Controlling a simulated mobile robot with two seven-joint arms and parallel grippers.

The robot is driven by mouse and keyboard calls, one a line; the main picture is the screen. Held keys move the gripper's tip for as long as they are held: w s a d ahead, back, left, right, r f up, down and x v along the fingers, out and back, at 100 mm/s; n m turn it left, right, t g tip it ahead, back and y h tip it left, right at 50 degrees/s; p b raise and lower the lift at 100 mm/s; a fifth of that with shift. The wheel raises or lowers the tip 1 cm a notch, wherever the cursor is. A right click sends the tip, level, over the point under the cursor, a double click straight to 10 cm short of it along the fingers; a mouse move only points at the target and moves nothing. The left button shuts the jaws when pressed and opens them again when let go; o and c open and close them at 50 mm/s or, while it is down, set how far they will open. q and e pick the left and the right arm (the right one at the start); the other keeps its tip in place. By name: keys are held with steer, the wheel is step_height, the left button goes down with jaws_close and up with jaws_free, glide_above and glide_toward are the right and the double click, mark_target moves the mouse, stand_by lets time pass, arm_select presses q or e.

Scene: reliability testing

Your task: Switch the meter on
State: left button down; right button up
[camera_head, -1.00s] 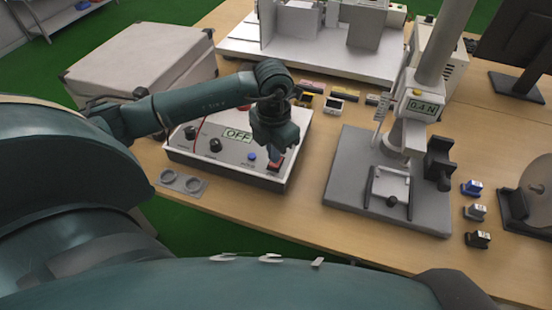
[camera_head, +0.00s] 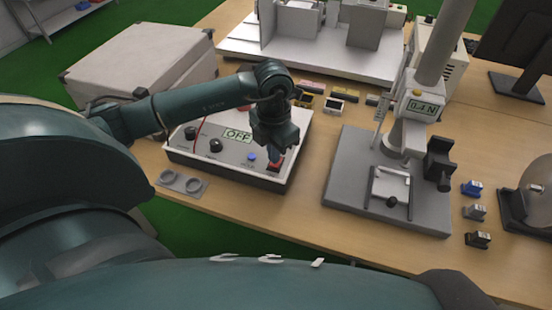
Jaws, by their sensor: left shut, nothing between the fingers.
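The meter is a white box (camera_head: 225,165) on the wooden table, with a small display (camera_head: 237,135) that reads OFF. On its top are black knobs, a blue button (camera_head: 251,157) and a red switch (camera_head: 273,167) near the right front corner. My left gripper (camera_head: 275,155) points down over that corner, shut and empty. Its fingertips are at the red switch and cover part of it; I cannot tell whether they touch it. My right gripper is not in view.
A grey case (camera_head: 140,65) stands behind the meter at the left. A test stand (camera_head: 400,190) with a 0.4 N display is at the right. Small blocks (camera_head: 478,239) lie beside it. A grey plate with two rings (camera_head: 182,183) lies at the meter's front left.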

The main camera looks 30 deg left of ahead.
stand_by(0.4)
arm_select(q)
steer(key=shift+f+b, duration=0.4)
steer(key=shift+f, duration=0.05)
stand_by(0.3)
steer(key=shift+f+b, duration=0.55)
steer(key=shift+f, duration=0.1)
steer(key=shift+r, duration=0.1)
steer(key=shift+r+p, duration=0.75)
steer(key=shift+r, duration=0.15)
steer(key=shift+r+p, duration=1.65)
steer(key=shift+r, duration=0.95)
